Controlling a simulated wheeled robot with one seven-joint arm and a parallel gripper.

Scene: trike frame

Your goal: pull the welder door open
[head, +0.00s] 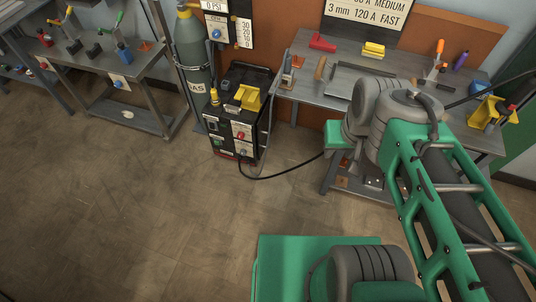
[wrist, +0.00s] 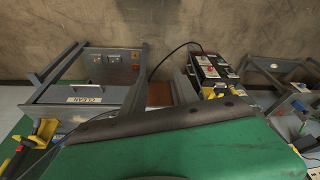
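The welder (head: 226,138) is a dark box on the floor beside the gas cylinder in the head view. The welder also shows at upper right in the wrist view (wrist: 212,68), seen from another side. I cannot pick out its door or whether it is ajar. My green and grey arm reaches in from the right of the head view, apart from the welder. My gripper's fingers show in neither view.
A grey gas cylinder (head: 192,55) stands behind the welder. A grey workbench with tools (head: 330,85) stands to its right, another bench (head: 150,65) to its left. A black cable (head: 285,175) runs from the welder's front. Brown floor (head: 130,200) is clear in front.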

